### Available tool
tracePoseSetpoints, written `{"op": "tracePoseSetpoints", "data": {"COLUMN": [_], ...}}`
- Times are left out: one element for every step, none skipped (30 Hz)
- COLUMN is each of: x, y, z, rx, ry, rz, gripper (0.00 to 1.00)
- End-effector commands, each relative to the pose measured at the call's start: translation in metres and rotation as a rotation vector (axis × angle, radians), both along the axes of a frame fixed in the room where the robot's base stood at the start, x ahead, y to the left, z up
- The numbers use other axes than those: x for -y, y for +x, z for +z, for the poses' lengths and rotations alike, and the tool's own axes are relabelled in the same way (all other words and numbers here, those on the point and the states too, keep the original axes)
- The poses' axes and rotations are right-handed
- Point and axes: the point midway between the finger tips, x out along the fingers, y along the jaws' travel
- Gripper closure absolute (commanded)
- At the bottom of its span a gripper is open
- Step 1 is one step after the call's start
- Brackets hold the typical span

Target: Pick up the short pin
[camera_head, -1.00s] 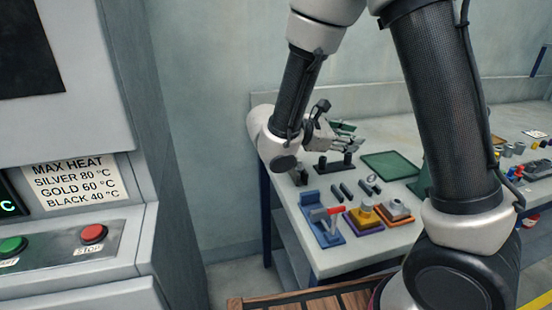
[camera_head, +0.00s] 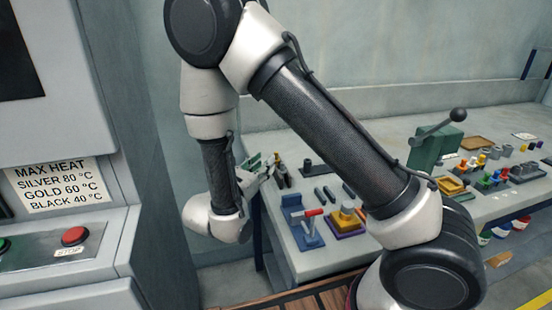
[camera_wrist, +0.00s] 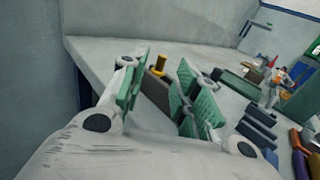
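My gripper (camera_wrist: 163,82) is open in the wrist view, with green pads on both fingers. An upright golden pin (camera_wrist: 160,63) shows in the gap between them, beside a dark block (camera_wrist: 155,91); whether it is the short pin I cannot tell. No pad visibly touches the pin. In the head view my gripper (camera_head: 262,165) is at the left end of the workbench, next to small dark and golden upright pieces (camera_head: 281,174). A dark upright peg (camera_head: 307,167) stands just to their right. My arm hides part of the bench.
The workbench (camera_head: 282,245) carries a blue fixture with a red handle (camera_head: 308,214), a yellow block on a purple base (camera_head: 346,216) and dark bars (camera_head: 320,195). A green lever press (camera_head: 428,150) and colourful small parts (camera_head: 490,180) are farther right. A control cabinet (camera_head: 60,240) stands left.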

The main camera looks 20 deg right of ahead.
Motion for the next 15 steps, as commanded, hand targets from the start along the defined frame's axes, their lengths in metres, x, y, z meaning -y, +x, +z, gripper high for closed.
{"op": "tracePoseSetpoints", "data": {"x": [0.006, 0.009, 0.012, 0.015, 0.019, 0.023, 0.027, 0.031, 0.037, 0.040, 0.042, 0.045, 0.047, 0.048, 0.049], "y": [0.004, 0.007, 0.010, 0.013, 0.015, 0.019, 0.022, 0.026, 0.030, 0.033, 0.036, 0.040, 0.042, 0.043, 0.044], "z": [0.000, 0.000, 0.000, 0.000, 0.000, 0.000, 0.001, 0.001, 0.001, 0.001, 0.001, 0.001, 0.001, 0.001, 0.001], "rx": [0.000, 0.000, 0.000, 0.000, 0.000, 0.000, 0.000, 0.000, 0.000, 0.000, 0.001, 0.001, 0.001, 0.001, 0.001], "ry": [0.000, 0.000, 0.000, 0.000, 0.000, 0.000, 0.000, 0.000, 0.000, 0.000, 0.001, 0.001, 0.001, 0.001, 0.001], "rz": [-0.004, -0.005, -0.004, -0.005, -0.005, -0.005, -0.006, -0.006, -0.007, -0.006, -0.006, -0.005, -0.004, -0.004, -0.003], "gripper": [0.69, 0.69, 0.69, 0.69, 0.69, 0.69, 0.69, 0.69, 0.69, 0.69, 0.69, 0.69, 0.69, 0.69, 0.69]}}
